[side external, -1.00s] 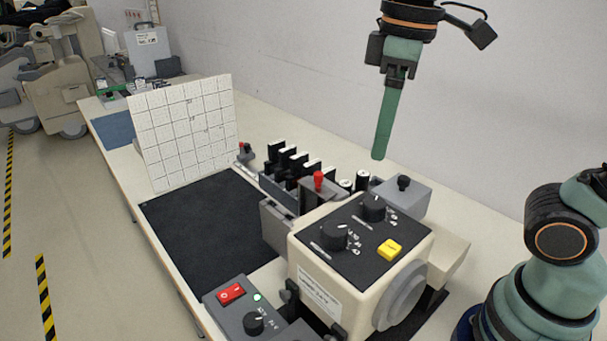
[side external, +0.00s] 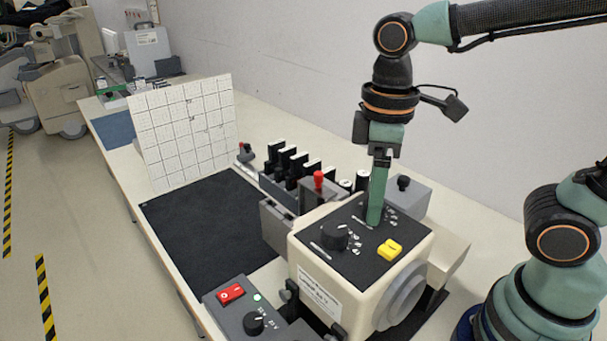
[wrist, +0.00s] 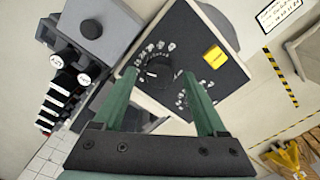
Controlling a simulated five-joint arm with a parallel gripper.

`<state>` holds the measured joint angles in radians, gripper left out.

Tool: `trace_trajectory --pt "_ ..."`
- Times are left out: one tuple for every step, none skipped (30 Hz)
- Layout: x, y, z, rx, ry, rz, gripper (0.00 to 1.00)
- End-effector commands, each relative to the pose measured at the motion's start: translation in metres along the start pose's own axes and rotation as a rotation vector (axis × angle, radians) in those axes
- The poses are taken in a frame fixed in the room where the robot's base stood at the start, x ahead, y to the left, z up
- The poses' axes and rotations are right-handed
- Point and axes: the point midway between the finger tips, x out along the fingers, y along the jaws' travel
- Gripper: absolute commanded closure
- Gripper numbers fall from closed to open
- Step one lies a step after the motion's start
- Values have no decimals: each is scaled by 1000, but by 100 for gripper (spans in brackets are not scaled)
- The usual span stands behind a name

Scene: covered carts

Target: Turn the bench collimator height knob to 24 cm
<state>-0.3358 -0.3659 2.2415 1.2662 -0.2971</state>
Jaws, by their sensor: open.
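The bench collimator (side external: 318,262) is a cream box with a black top panel. It carries a black front knob (side external: 335,236), a second black knob and a yellow button (side external: 389,250). My gripper (side external: 375,220) points down over the second knob and hides it in the side view. In the wrist view, that knob (wrist: 158,70) shows between the open fingertips (wrist: 161,73), with white scale marks around it. I cannot tell whether the fingers touch it. The other dial is partly hidden behind the right finger.
A grey control box (side external: 240,305) with a red switch and knob stands in front. Behind are a red-topped lever (side external: 318,180), several black blocks (side external: 283,160) and a grey box (side external: 408,197). A white grid board (side external: 184,132) stands on the bench beside a dark mat (side external: 205,220).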

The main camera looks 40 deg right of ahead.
Motion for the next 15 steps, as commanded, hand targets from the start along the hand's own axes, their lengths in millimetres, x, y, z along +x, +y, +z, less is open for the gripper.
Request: trace_trajectory --pt "4 0 0 0 -2 -1 26" --pt "5 0 0 0 -1 0 26" --pt "6 0 0 0 -1 0 26" --pt "7 0 0 0 -1 0 26" --pt "8 0 0 0 0 0 26" --pt "8 0 0 0 0 0 26" --pt "8 0 0 0 0 0 26" --pt "8 0 0 0 0 0 26" --pt "8 0 0 0 0 0 26" --pt "8 0 0 0 0 0 26" --pt "8 0 0 0 0 0 26" --pt "8 0 0 0 0 0 30" --pt "8 0 0 0 0 0 41" --pt "8 0 0 0 0 0 53" --pt "8 0 0 0 0 0 68"
